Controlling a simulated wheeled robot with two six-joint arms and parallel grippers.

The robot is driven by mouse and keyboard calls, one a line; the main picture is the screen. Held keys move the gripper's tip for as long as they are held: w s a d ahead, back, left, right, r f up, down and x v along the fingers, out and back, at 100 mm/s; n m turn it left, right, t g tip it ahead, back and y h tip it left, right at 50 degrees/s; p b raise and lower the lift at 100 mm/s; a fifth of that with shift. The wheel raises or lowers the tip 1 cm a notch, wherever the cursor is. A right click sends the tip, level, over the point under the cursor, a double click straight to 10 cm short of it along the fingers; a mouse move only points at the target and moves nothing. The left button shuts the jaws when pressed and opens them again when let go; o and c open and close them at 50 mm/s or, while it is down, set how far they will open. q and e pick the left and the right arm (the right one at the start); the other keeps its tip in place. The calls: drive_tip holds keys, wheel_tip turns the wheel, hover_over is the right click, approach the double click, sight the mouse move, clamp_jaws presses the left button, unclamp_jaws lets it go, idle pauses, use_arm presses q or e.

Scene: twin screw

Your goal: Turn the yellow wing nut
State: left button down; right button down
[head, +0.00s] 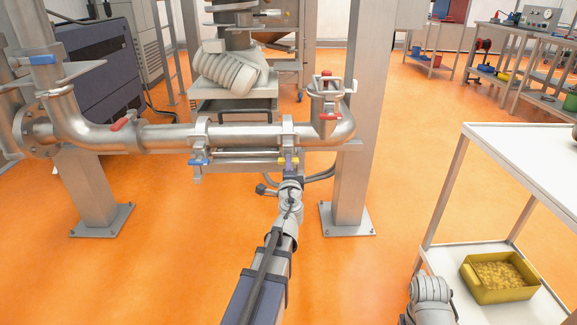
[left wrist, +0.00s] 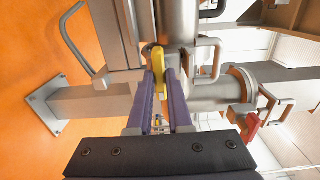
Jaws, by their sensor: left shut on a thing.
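The yellow wing nut (head: 282,160) sits under the pipe clamp at the right part of the horizontal steel pipe (head: 245,132). My left gripper (head: 290,170) reaches up to it from below. In the left wrist view the purple fingers of my left gripper (left wrist: 160,93) are shut on the yellow wing nut (left wrist: 159,62), one finger on each side of it. The nut's upper part shows beyond the fingertips; its lower part is partly hidden between them. My right gripper is out of view.
A blue wing nut (head: 199,162) hangs under the left pipe clamp. Red handles show on the pipe (head: 120,124) and at the right valve (head: 329,116). A white cart (head: 460,256) with a yellow bin (head: 493,296) stands at right. Orange floor between is clear.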

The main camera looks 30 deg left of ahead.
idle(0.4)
use_arm(q)
drive_tip(key=c, duration=0.8)
unclamp_jaws()
drive_tip(key=shift+c, duration=0.2)
drive_tip(key=v, duration=0.8)
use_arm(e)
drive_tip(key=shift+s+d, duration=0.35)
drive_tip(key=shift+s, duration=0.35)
